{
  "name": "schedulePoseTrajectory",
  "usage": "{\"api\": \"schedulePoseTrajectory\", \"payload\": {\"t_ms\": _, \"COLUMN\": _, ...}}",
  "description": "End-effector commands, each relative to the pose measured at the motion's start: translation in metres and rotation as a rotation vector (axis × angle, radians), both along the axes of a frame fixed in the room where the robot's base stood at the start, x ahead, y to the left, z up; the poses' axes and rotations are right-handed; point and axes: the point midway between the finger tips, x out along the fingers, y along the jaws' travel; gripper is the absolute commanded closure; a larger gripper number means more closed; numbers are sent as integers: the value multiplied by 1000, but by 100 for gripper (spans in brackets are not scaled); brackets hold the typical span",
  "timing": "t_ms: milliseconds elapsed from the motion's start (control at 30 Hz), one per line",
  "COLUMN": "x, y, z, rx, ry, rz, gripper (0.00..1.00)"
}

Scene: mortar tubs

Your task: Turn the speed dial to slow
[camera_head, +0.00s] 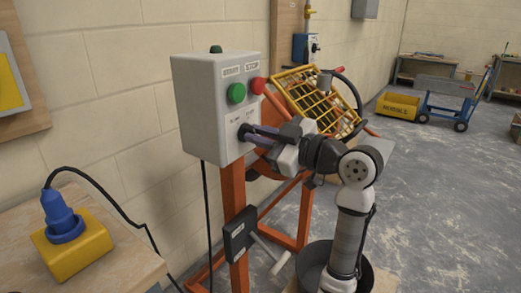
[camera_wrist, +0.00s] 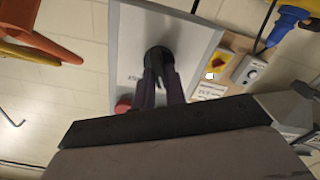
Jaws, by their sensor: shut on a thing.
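The speed dial (camera_head: 244,131) is a dark round knob low on the front of a grey control box (camera_head: 195,105). Small labels above it are too blurred to read surely. In the wrist view the dial (camera_wrist: 158,55) shows as a black knob with a raised grip. My gripper (camera_head: 256,134) reaches in from the right, its dark purple fingers shut on the dial. The fingers (camera_wrist: 158,85) also meet at the knob in the wrist view and hide part of it. Which way the dial points cannot be told.
A green START button (camera_head: 236,93) and red STOP button (camera_head: 258,86) sit just above my gripper. An orange frame (camera_head: 234,190) carries the box, with a yellow grille (camera_head: 305,95) behind. A blue plug on a yellow block (camera_head: 72,243) stands on the bench at left.

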Motion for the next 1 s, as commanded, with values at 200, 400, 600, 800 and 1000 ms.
{"api": "schedulePoseTrajectory", "payload": {"t_ms": 200, "x": -1, "y": 0, "z": -2, "rx": -59, "ry": -82, "rz": 0, "gripper": 100}}
{"api": "schedulePoseTrajectory", "payload": {"t_ms": 400, "x": -1, "y": 0, "z": -1, "rx": -85, "ry": -116, "rz": 0, "gripper": 100}}
{"api": "schedulePoseTrajectory", "payload": {"t_ms": 600, "x": -1, "y": 0, "z": 0, "rx": -91, "ry": -125, "rz": 0, "gripper": 100}}
{"api": "schedulePoseTrajectory", "payload": {"t_ms": 800, "x": -1, "y": 0, "z": 0, "rx": -92, "ry": -126, "rz": 0, "gripper": 100}}
{"api": "schedulePoseTrajectory", "payload": {"t_ms": 1000, "x": -1, "y": 0, "z": 0, "rx": -91, "ry": -125, "rz": 0, "gripper": 70}}
